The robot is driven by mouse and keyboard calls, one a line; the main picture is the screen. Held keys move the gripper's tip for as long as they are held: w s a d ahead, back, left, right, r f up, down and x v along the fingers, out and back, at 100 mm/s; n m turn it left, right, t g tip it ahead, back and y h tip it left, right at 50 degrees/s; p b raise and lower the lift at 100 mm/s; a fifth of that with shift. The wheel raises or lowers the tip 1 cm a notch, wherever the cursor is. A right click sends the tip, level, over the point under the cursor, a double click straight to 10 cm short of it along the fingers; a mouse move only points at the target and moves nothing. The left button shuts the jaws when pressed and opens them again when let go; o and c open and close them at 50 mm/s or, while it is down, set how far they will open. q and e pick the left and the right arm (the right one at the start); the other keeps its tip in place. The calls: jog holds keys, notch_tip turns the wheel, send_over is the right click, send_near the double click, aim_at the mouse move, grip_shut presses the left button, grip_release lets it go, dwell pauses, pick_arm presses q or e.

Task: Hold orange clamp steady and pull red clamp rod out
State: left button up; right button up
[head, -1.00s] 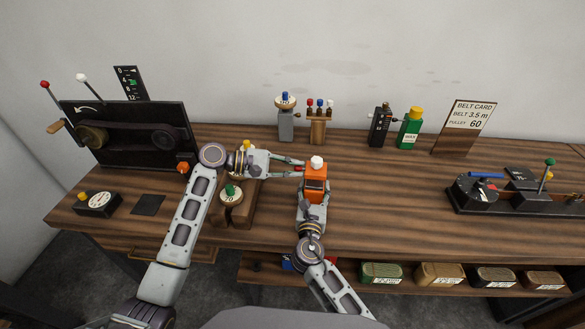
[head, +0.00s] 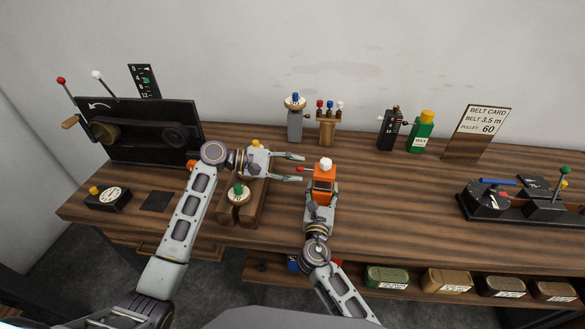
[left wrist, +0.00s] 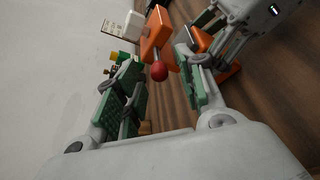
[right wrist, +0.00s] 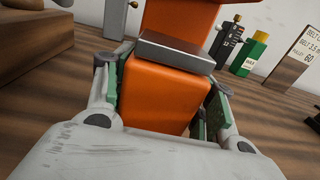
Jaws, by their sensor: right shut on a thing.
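The orange clamp (head: 324,186) with a white knob on top stands on the bench. My right gripper (head: 320,198) is shut on its orange body (right wrist: 158,98), with a finger on each side in the right wrist view. The red clamp rod's ball end (head: 299,169) sticks out of the clamp's left side. In the left wrist view the red ball (left wrist: 159,71) lies between the spread green-padded fingers, apart from both. My left gripper (head: 289,169) is open, facing the clamp from the left.
A wooden block with a green-knobbed dial (head: 238,193) stands under my left wrist. A belt machine (head: 150,150) is at the left. A grey post (head: 295,125), a black device (head: 390,130) and a green bottle (head: 421,135) stand behind.

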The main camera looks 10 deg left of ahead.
jog(key=shift+f, duration=0.15)
pick_arm(q)
jog(key=v, duration=1.2)
jog(key=shift+w, duration=0.1)
pick_arm(e)
jog(key=o, duration=1.4)
jog(key=shift+a, duration=0.1)
pick_arm(q)
jog(key=shift+a, duration=0.1)
pick_arm(e)
jog(key=shift+o, duration=1.2)
jog(key=shift+s, duration=0.15)
